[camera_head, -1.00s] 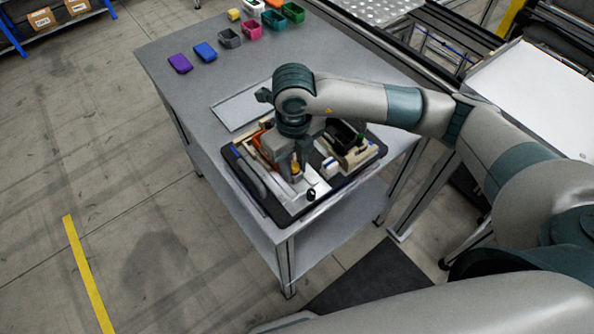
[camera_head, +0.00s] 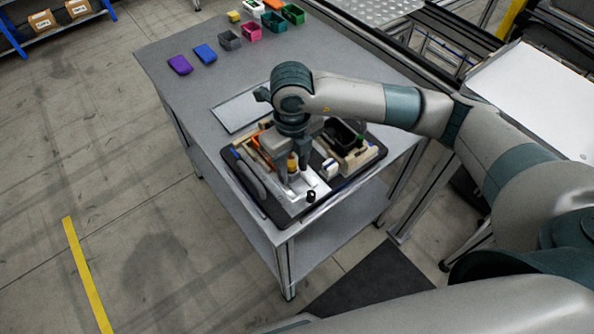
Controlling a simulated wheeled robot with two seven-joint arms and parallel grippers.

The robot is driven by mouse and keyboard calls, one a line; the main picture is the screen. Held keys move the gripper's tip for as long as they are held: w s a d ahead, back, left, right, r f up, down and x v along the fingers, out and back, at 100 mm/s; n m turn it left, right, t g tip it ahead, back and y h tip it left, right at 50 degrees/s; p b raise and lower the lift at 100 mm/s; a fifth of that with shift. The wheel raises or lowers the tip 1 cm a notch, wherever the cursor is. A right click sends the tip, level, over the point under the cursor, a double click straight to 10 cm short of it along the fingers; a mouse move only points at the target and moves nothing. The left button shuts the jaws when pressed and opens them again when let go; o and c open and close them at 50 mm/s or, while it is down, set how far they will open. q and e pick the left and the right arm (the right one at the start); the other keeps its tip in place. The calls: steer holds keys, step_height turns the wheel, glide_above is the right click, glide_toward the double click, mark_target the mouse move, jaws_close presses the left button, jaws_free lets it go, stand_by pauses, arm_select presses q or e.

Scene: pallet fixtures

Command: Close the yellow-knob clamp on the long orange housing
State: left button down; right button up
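My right gripper (camera_head: 293,172) points down over the pallet fixture (camera_head: 338,197) on the table. Its two fingers show apart, one on each side of a small yellow-orange knob (camera_head: 292,163). I cannot tell whether they touch the knob. An orange part (camera_head: 263,140), perhaps the long housing, shows to the left of the gripper and is mostly hidden behind it. The clamp's arm and its position are hidden or too small to tell. My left gripper is not in view.
A dark bin (camera_head: 340,136), beige blocks and a black-topped peg (camera_head: 311,196) are close to the gripper on the fixture. A grey plate (camera_head: 232,112) lies behind. Purple (camera_head: 180,64) and blue (camera_head: 204,53) pieces and several small bins stand farther back. The table's left part is clear.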

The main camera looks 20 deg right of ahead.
steer(key=shift+r+p, duration=1.8)
steer(key=shift+r, duration=2.05)
